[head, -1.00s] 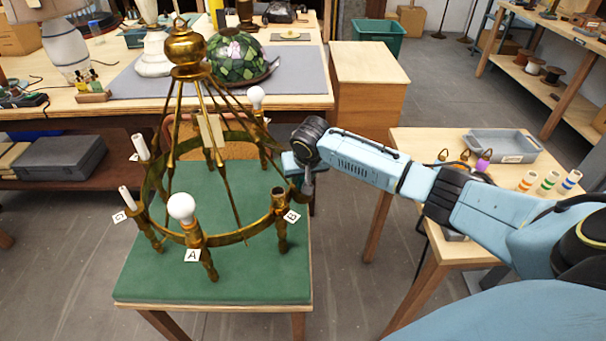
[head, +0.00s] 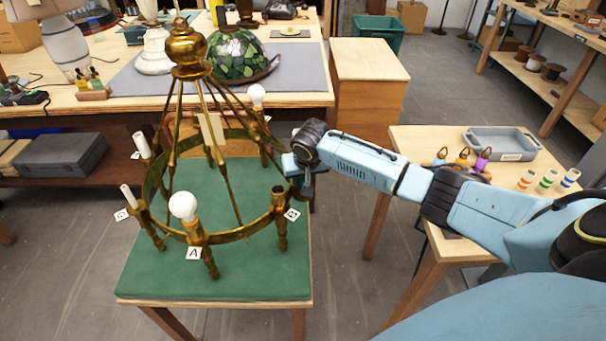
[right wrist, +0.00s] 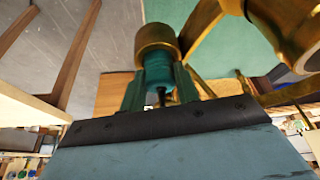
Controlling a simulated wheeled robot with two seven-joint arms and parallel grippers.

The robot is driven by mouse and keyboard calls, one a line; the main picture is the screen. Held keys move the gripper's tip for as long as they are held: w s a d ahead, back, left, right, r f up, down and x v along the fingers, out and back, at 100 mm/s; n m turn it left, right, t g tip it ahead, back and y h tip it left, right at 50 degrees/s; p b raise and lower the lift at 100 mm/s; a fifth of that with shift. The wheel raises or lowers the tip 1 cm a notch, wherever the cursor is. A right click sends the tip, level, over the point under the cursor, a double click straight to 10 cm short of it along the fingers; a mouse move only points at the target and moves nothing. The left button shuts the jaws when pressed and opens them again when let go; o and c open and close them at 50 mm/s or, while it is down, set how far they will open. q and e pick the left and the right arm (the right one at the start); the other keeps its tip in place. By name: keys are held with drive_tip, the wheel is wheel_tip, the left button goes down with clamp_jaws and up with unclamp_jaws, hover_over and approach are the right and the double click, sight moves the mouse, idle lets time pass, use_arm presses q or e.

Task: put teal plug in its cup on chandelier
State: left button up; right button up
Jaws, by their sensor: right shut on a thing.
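The brass chandelier (head: 190,70) stands on a green-topped table (head: 150,280), with cups around its ring and tags A, B and G. My right gripper (head: 306,188) is at the ring's right side, near the cup tagged B; its fingertips are hard to make out in the head view. In the right wrist view, my right gripper (right wrist: 160,90) is shut on the teal plug (right wrist: 158,72). The plug's far end meets a brass cup (right wrist: 155,42); I cannot tell how deep it sits. The plug is hidden in the head view. My left gripper is not in view.
A side table (head: 415,145) at right holds a grey tray (head: 500,143), several small looped pieces and banded white cylinders (head: 548,180). A workbench with a green glass lampshade (head: 238,55) stands behind the chandelier. White bulbs (head: 183,206) and candle sleeves stick up from the ring.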

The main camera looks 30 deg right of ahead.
drive_tip(key=shift+f, duration=0.15)
idle(0.8)
drive_tip(key=o, duration=1)
drive_tip(key=shift+o, duration=0.2)
drive_tip(key=shift+a, duration=0.1)
